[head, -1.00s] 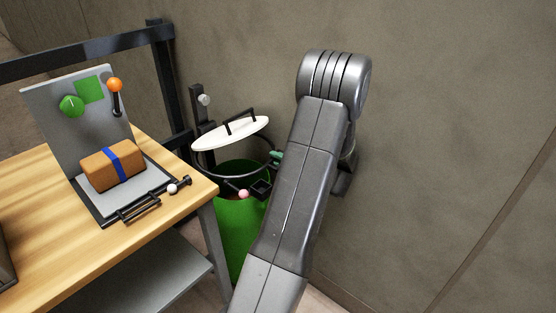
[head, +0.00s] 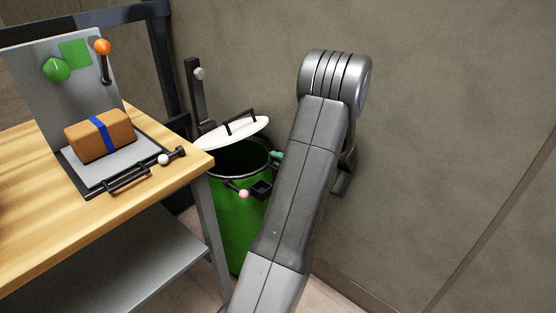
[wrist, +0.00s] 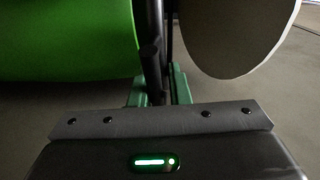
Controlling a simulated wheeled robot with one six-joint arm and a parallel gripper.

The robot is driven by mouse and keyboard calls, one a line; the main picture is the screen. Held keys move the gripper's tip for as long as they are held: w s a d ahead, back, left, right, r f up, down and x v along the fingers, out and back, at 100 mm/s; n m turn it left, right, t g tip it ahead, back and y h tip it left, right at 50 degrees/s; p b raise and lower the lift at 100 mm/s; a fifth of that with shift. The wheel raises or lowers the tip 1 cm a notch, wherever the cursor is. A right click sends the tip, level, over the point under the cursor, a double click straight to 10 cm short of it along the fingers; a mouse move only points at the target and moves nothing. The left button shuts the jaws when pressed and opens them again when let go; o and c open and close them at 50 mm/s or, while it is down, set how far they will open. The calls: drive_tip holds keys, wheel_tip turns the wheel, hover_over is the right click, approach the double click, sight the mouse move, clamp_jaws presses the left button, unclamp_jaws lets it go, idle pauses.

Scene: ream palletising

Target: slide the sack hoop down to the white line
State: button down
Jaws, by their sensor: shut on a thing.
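The sack hoop (head: 240,176) is a dark ring at the mouth of the green sack (head: 238,225), behind the bench corner in the head view. My gripper (head: 276,156), with green fingertips, is at the hoop's right side, mostly hidden by my arm. In the wrist view the fingertips (wrist: 157,90) are shut on a dark bar that seems part of the hoop. The green sack (wrist: 65,40) fills the left there. I cannot make out the white line in either view.
A tilted white lid (head: 232,133) with a black handle is above the sack mouth. A dark post (head: 194,95) stands behind. The wooden bench (head: 30,200) at left carries a brown package (head: 100,135) with a blue band. A wall rises behind my arm.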

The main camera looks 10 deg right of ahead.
drive_tip(key=c, duration=1.5)
unclamp_jaws()
drive_tip(key=shift+s, duration=0.1)
